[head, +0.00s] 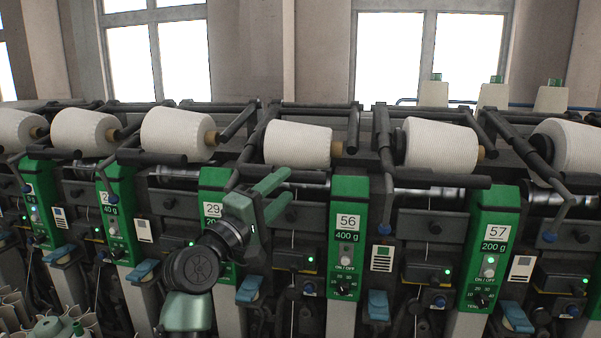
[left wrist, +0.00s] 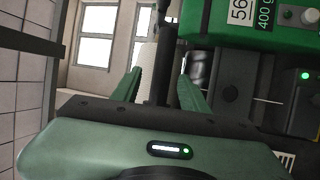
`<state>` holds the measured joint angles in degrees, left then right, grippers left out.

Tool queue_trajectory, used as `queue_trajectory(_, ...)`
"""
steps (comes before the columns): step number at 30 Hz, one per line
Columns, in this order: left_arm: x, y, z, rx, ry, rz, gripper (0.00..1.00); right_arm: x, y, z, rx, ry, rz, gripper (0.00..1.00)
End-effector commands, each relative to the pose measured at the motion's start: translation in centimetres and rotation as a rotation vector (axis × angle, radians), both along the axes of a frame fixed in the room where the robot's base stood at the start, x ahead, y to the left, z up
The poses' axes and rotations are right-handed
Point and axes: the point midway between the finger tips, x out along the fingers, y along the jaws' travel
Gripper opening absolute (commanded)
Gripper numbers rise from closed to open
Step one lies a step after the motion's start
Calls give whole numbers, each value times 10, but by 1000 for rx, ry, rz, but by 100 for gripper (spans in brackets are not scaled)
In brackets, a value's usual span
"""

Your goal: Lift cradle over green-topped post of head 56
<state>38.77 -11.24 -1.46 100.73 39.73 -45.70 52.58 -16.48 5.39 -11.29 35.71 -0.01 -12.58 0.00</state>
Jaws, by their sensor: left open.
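The green-topped post of head 56 (head: 348,222) stands right of centre in the head view; its label also shows in the left wrist view (left wrist: 275,22). A dark cradle bar (head: 268,174) runs in front of a white cone (head: 297,145), left of and above that post. My left gripper (head: 289,185) is open just below this bar, left of the post, fingers pointing up and right. In the left wrist view a dark bar (left wrist: 160,60) shows between the finger tips; whether it touches them I cannot tell. My right gripper is not in view.
Post 57 (head: 490,245) stands to the right, and post 29 (head: 213,183) is partly behind my left arm. More white cones (head: 178,133) and dark cradle arms line the machine top. Blue levers (head: 378,305) stick out low in front.

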Motion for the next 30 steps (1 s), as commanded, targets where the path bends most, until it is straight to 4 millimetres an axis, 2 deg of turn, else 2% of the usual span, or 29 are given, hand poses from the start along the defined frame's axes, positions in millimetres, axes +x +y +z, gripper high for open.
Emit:
queue_trajectory(3, 17, -13, 8, 1, 2, -3, 44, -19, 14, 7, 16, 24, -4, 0)
queue_trajectory(6, 29, -21, 11, 3, 2, -1, 44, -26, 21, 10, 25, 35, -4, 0)
queue_trajectory(12, 43, -31, 13, 4, 1, -2, 44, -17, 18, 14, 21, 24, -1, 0)
queue_trajectory(16, 46, -33, 13, 4, 1, 0, 44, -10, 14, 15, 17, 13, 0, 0)
queue_trajectory(22, 46, -33, 13, 4, 1, 0, 44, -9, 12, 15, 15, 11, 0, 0)
queue_trajectory(27, 46, -32, 13, 4, 1, 0, 0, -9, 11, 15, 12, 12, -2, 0)
queue_trajectory(30, 46, -32, 12, 5, 2, 0, 0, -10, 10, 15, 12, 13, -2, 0)
